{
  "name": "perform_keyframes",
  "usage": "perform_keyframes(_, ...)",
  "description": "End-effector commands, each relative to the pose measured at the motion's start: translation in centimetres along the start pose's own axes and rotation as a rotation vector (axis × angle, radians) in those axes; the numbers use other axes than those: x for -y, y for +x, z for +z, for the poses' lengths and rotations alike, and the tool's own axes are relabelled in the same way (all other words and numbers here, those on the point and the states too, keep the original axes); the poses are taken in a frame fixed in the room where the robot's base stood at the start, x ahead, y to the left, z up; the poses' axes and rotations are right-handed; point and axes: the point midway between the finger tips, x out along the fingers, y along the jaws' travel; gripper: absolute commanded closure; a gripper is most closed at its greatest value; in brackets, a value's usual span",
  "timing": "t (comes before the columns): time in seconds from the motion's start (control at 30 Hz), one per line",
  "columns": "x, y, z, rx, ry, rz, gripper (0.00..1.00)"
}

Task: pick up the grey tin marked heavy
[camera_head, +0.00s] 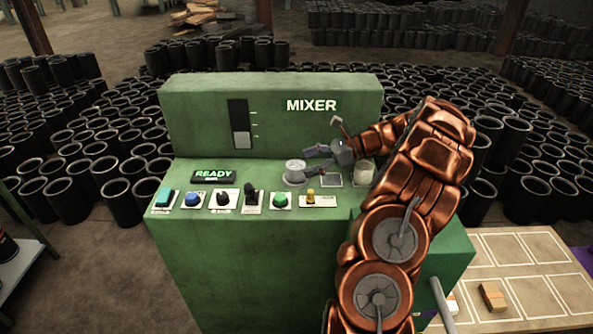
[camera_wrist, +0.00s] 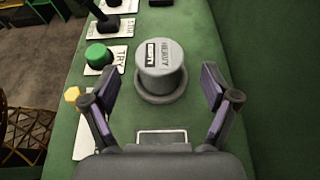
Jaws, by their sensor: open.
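The grey tin marked HEAVY (camera_wrist: 160,62) stands upright on a round grey base on the green mixer top. In the head view the tin (camera_head: 295,167) stands right of the READY display, behind the row of controls. My gripper (camera_wrist: 158,92) is open, with one finger on each side at the near side of the tin and gaps on both sides. In the head view my gripper (camera_head: 314,161) reaches in from the right, close to the tin. Whether a finger touches the tin there I cannot tell.
A pale cylinder (camera_head: 362,172) stands to the right, partly behind my arm. A green button (camera_wrist: 98,55), a yellow knob (camera_head: 310,196) and other controls line the front edge. The mixer's upright panel (camera_head: 270,110) rises behind. Many black sleeves (camera_head: 120,200) stand on the floor around.

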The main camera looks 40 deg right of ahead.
Motion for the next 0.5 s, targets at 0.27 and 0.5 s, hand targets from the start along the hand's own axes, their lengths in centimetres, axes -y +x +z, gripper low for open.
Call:
perform_keyframes(0.27, -0.3, 3.6, 0.3, -0.001, 0.002, 0.005, 0.14)
perform_keyframes(0.5, -0.2, 4.2, 0.1, -0.003, 0.0, 0.0, 0.14)
